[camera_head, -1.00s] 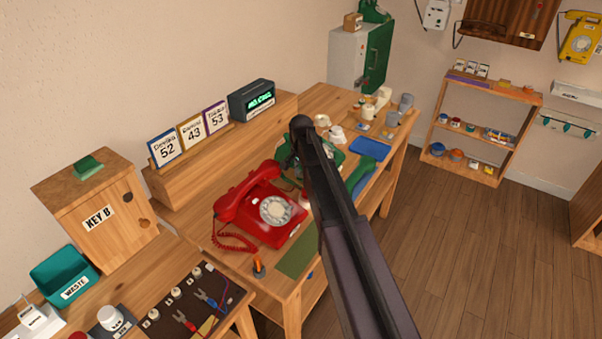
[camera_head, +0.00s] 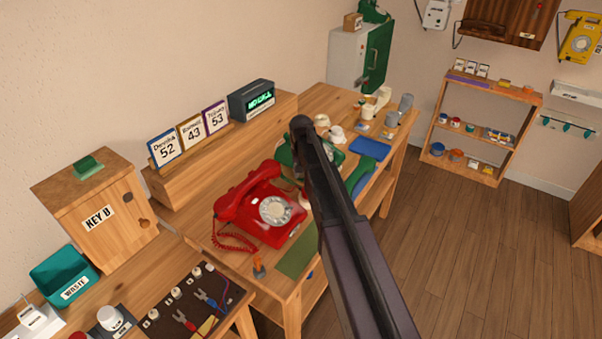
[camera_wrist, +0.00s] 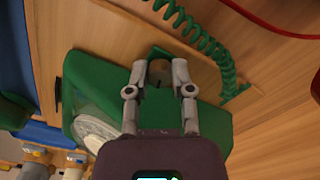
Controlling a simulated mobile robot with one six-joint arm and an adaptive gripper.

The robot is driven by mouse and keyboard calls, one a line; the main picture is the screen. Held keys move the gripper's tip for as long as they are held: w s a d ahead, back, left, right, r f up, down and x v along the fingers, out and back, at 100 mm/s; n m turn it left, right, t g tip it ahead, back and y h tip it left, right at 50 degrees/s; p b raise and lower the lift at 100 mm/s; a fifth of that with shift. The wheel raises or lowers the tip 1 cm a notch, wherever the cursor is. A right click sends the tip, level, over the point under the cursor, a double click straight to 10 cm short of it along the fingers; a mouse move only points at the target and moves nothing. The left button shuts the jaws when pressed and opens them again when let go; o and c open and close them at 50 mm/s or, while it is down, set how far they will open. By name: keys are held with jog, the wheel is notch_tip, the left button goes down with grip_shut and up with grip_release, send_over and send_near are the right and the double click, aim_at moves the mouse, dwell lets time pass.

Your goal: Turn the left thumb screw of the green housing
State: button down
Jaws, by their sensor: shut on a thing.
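The green housing (camera_wrist: 85,75) of a dial phone fills the middle of the wrist view, with its pale dial (camera_wrist: 95,130) at the lower left. My gripper (camera_wrist: 159,72) is at the housing's upper edge. Its two fingers are shut on a small dark brownish piece (camera_wrist: 159,70) between the tips, which looks like the left thumb screw; its turn angle cannot be read. In the head view the green housing (camera_head: 286,154) is mostly hidden behind my arm, and the fingertips and screw do not show.
A red dial phone (camera_head: 262,208) stands left of the green one. A green handset (camera_head: 360,174) lies to the right, with a blue tray (camera_head: 370,148) beyond it. A coiled green cord (camera_wrist: 205,40) runs close to the fingers. Cups and jars stand at the bench's far end.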

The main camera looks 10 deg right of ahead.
jog(key=n, duration=0.6)
jog(key=shift+n, duration=0.3)
jog(key=n, duration=0.5)
jog(key=shift+n, duration=0.3)
jog(key=shift+c, duration=2.4)
grip_release()
jog(key=shift+c, duration=0.4)
jog(key=shift+o, duration=0.4)
jog(key=shift+d, duration=0.1)
